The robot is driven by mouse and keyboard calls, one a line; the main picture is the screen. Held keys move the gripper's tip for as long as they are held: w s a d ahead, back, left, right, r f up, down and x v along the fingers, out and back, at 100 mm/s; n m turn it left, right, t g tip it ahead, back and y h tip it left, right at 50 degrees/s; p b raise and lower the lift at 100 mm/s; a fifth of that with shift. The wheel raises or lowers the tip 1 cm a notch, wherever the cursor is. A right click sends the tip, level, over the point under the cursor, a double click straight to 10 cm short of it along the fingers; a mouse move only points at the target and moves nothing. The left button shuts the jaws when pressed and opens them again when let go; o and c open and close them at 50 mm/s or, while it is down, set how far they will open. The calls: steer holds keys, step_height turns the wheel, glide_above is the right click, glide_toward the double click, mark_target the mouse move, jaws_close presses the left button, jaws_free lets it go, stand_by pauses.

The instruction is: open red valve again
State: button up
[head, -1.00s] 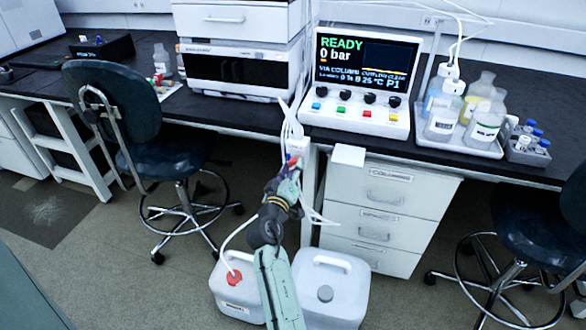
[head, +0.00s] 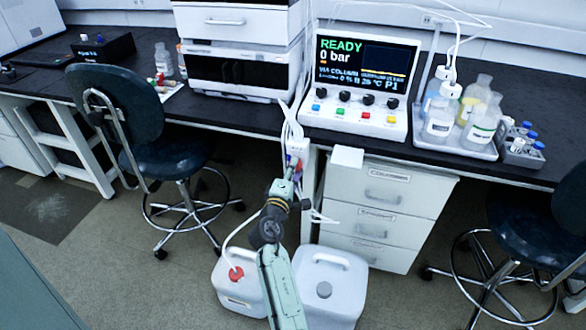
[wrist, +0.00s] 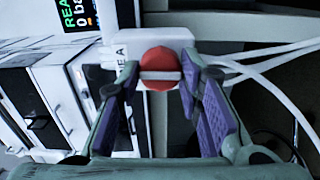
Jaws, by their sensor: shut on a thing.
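The red valve (wrist: 160,68) is a round red knob with a white bar across its face. It sits on a white block (wrist: 180,40) with part of a label showing. In the wrist view the white bar lies roughly level. My gripper (wrist: 160,75) is shut on the red valve, with one purple-padded finger on each side of it. In the head view my gripper (head: 291,172) is at the bench's front edge, just below the white tubing, and mostly hides the valve. The display (head: 365,65) reads READY and 0 bar.
White tubes (wrist: 270,65) run from the block at right. Below my arm stand a white can with a red cap (head: 235,274) and another white container (head: 330,285). A drawer unit (head: 385,200) is close on the right. Stools (head: 120,110) stand either side.

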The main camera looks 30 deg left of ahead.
stand_by(0.4)
steer(key=o, duration=1.2)
steer(key=shift+s, duration=0.1)
steer(key=v, duration=1.2)
